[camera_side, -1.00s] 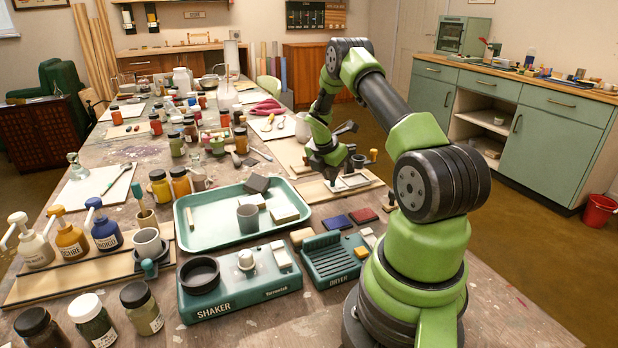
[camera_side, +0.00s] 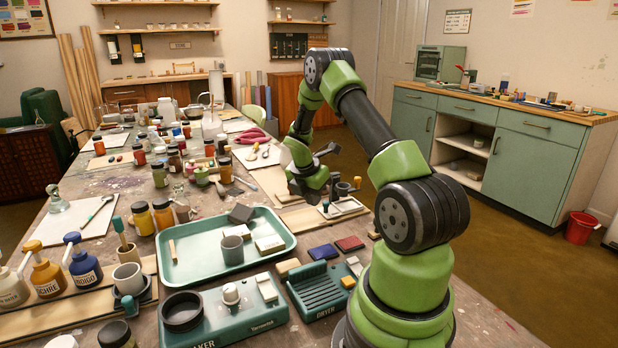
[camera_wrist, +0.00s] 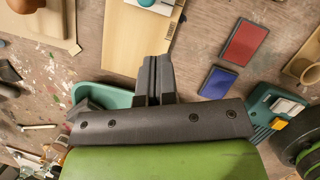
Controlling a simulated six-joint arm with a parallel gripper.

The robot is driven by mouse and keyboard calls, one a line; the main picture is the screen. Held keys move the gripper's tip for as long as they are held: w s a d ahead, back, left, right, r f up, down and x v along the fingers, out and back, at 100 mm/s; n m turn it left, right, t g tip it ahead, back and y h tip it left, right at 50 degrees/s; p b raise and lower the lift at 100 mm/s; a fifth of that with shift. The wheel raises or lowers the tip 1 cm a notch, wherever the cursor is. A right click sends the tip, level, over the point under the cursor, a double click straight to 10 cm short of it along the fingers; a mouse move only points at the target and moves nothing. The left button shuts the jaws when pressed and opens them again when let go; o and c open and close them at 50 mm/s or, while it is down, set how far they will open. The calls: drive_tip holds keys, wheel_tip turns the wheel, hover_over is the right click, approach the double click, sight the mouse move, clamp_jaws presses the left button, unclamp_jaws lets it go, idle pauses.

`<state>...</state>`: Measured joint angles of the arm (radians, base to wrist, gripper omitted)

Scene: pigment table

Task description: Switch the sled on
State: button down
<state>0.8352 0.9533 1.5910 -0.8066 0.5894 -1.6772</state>
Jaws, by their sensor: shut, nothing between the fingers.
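No part is clearly marked as the sled. A pale board (camera_side: 302,216) lies beyond the teal tray, with a white flat piece (camera_side: 342,207) and small dark parts on it. In the wrist view the pale board (camera_wrist: 125,50) is beneath my fingers, and a teal and white piece (camera_wrist: 152,4) is cut off at the top edge. My gripper (camera_side: 310,198) is low over the board's left part, left of the white piece. In the wrist view my gripper (camera_wrist: 157,60) is shut and empty, pointing along the board. No switch is clearly visible on the board.
The teal tray (camera_side: 182,275) holds a grey cup and blocks. Nearer stand the shaker (camera_side: 235,318) and dryer (camera_side: 322,292). Blue (camera_wrist: 217,83) and red (camera_wrist: 244,40) pads lie right of the board in the wrist view. Jars crowd the table's left.

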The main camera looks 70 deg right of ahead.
drive_tip(key=v, duration=0.7)
drive_tip(key=shift+r, duration=0.15)
drive_tip(key=w+a+r+m+t, duration=0.25)
drive_tip(key=a+r+m, duration=0.25)
drive_tip(key=a+r, duration=0.45)
drive_tip(key=s+a+r+m+t+y, duration=0.2)
drive_tip(key=s+a+m, duration=0.1)
drive_tip(key=a, duration=0.4)
drive_tip(key=s+a+r+m+t+y, duration=0.2)
drive_tip(key=s+a+r+m, duration=0.1)
drive_tip(key=a+m, duration=0.3)
drive_tip(key=s+a+r+m+t+y, duration=0.1)
drive_tip(key=s+a+m, duration=0.3)
drive_tip(key=a, duration=0.6)
drive_tip(key=shift+s+r+t+y, duration=0.45)
drive_tip(key=shift+s+r, duration=0.15)
drive_tip(key=shift+r, duration=0.25)
